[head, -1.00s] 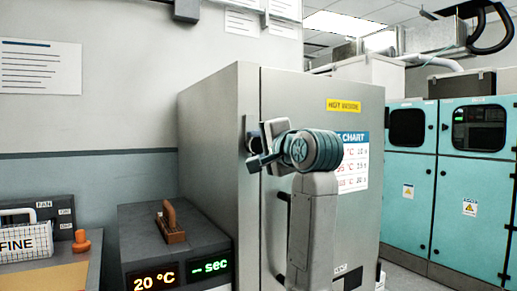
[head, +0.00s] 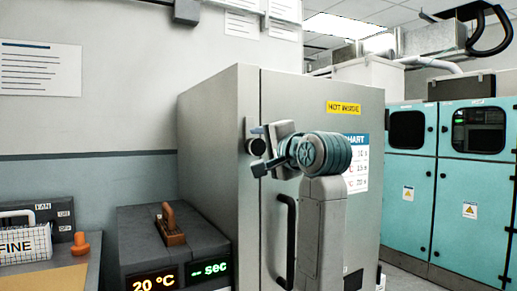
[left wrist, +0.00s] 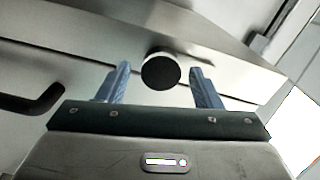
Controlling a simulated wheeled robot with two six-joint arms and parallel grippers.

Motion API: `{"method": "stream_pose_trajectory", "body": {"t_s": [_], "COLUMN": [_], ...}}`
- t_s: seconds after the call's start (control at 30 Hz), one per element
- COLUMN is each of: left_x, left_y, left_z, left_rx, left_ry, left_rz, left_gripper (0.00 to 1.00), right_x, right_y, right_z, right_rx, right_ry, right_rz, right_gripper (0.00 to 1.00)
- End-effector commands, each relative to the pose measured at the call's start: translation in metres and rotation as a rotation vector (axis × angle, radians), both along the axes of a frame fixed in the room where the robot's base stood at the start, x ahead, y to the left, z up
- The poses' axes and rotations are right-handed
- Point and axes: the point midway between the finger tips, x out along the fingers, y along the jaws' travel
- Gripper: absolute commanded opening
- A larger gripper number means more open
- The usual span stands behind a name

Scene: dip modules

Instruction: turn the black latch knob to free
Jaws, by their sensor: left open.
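The black latch knob (head: 257,147) is on a small plate at the left edge of the grey cabinet door. In the left wrist view the round knob (left wrist: 161,71) shows end-on, between the two blue fingers. My left gripper (head: 258,150) is open, with one finger above the knob and one below it in the head view. In the left wrist view the open gripper (left wrist: 160,85) has a gap between each finger and the knob. I cannot tell how deep the knob sits between the fingertips. My right gripper is out of view.
A black door handle (head: 285,240) is below my left gripper. It also shows at the left of the left wrist view (left wrist: 35,102). A dark box with displays (head: 175,245) stands left of the cabinet. Teal cabinets (head: 460,190) stand at right.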

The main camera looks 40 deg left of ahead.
Motion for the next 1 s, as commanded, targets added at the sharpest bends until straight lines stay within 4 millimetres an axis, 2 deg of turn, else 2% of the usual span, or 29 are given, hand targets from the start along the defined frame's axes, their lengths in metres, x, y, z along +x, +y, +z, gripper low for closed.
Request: {"method": "stream_pose_trajectory", "body": {"t_s": [0.3, 0.5, 0.7, 1.0], "left_x": [-0.021, -0.031, -0.035, -0.035], "left_y": [-0.054, -0.075, -0.083, -0.083], "left_z": [-0.001, -0.001, 0.0, 0.0], "left_rx": [-0.003, -0.001, 0.0, 0.0], "left_ry": [-0.002, -0.002, -0.001, -0.001], "left_rz": [-0.006, -0.002, 0.0, 0.0], "left_gripper": [0.59, 0.59, 0.59, 0.59], "right_x": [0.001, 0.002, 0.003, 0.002], "right_y": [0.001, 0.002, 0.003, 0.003], "right_z": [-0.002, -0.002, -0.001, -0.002], "right_rx": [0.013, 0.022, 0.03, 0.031], "right_ry": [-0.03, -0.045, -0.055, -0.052], "right_rz": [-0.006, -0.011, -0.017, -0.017], "right_gripper": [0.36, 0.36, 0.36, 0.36]}}
